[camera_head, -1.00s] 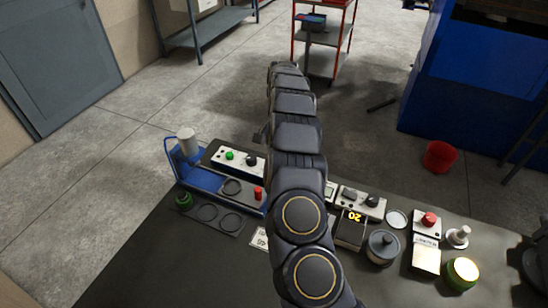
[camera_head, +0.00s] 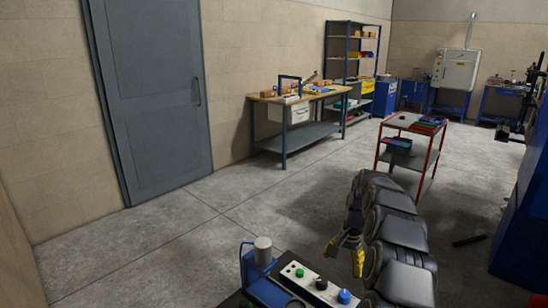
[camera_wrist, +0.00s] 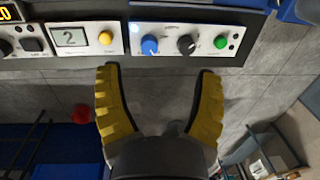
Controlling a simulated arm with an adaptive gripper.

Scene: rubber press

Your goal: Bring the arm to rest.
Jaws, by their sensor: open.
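My gripper (camera_head: 345,250) shows in the head view at the lower middle, with yellow and black fingers, at the end of my dark arm. It is above and to the right of the bench's control panel, over the floor. In the wrist view my gripper (camera_wrist: 158,95) has its two yellow fingers spread apart with nothing between them. Grey floor shows behind the fingers. The control panel (camera_wrist: 212,42), with a blue knob, a black knob and a green button, lies just beyond the fingertips, and no contact is clear.
A panel with a small display (camera_wrist: 72,38) sits left of the control panel. In the head view, a blue stand with a white cylinder (camera_head: 263,250) stands near my gripper. A red-framed cart (camera_head: 410,140), a workbench (camera_head: 310,98) and a grey door (camera_head: 155,95) are farther off. Open floor lies between.

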